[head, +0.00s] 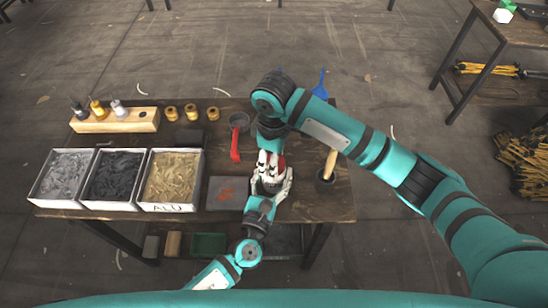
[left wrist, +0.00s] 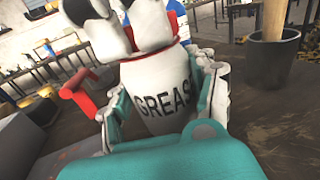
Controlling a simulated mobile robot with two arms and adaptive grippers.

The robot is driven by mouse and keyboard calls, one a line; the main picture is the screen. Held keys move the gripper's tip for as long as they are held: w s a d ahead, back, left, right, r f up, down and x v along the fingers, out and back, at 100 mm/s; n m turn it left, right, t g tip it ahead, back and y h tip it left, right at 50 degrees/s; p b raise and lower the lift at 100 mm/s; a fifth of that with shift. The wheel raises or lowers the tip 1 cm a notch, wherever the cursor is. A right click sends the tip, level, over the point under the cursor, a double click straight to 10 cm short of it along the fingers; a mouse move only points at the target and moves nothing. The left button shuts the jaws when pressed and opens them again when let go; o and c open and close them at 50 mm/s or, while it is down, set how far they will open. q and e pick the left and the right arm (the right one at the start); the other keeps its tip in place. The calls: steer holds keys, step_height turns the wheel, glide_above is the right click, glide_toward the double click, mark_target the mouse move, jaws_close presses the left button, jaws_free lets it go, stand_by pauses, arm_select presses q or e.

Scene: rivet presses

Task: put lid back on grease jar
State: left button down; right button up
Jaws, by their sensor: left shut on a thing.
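The white grease jar (left wrist: 160,100), with GREASE in dark letters, stands in the middle of the left wrist view, roughly upright. My left gripper (head: 268,188) is shut around the jar, with fingers on both sides of its body. Something red, seemingly the lid (left wrist: 177,22), shows at the jar's top and in the head view (head: 281,161). My right gripper (head: 268,158) comes down from above at the jar's top. Its white fingers (left wrist: 122,22) hide much of the red part. I cannot tell whether they grip it or whether the lid sits on the rim.
A wooden-handled tool stands in a black cup (head: 325,182) right of the grippers. A grey plate (head: 228,193) and a red-handled tool (head: 235,146) lie left. Three rivet bins (head: 172,207) and a wooden bottle rack (head: 90,125) fill the table's left side. A blue funnel (head: 319,80) is behind.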

steer(key=m, duration=0.4)
steer(key=shift+m, duration=0.3)
steer(key=o, duration=1.3)
steer(key=shift+o, duration=0.2)
step_height(320, 180, up, 12)
arm_select(q)
steer(key=shift+c, duration=1.6)
jaws_free()
